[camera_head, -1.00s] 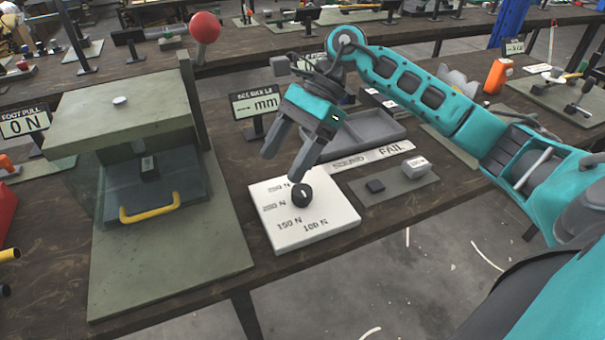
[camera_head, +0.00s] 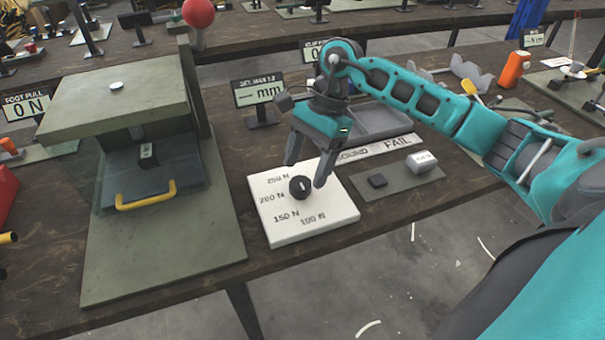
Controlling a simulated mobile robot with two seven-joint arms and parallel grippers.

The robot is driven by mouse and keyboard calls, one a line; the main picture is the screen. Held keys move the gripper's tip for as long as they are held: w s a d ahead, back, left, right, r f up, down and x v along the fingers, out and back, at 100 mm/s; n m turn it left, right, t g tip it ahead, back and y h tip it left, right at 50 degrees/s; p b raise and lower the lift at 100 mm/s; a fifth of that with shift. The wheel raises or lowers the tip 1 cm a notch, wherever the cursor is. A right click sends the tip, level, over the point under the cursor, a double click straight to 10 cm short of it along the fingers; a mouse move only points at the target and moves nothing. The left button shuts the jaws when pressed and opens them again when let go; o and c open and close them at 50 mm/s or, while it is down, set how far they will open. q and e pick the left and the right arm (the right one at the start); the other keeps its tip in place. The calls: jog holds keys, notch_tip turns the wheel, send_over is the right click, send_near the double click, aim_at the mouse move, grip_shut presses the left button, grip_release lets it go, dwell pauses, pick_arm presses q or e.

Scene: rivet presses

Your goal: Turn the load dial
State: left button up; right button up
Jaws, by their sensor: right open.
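The load dial is a small black knob (camera_head: 300,187) on a white plate (camera_head: 312,229) marked 250 N, 200 N, 150 N and 100 N. A light mark shows on the knob's top. My right gripper (camera_head: 306,175) is open, its dark fingers pointing down just behind the knob. One finger is left of and behind the knob, the other close by its right side. I cannot tell whether that finger touches the knob. My left gripper is not in view.
Left of the plate stands a green press (camera_head: 115,95) with a red ball lever (camera_head: 198,12) and yellow handle (camera_head: 146,196). A small display (camera_head: 258,90) and grey tray (camera_head: 385,121) are behind. Right of the plate, a mat (camera_head: 398,191) bears small blocks.

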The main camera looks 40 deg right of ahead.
aim_at(301, 182)
jog(key=shift+x, duration=1.5)
jog(key=c, duration=1)
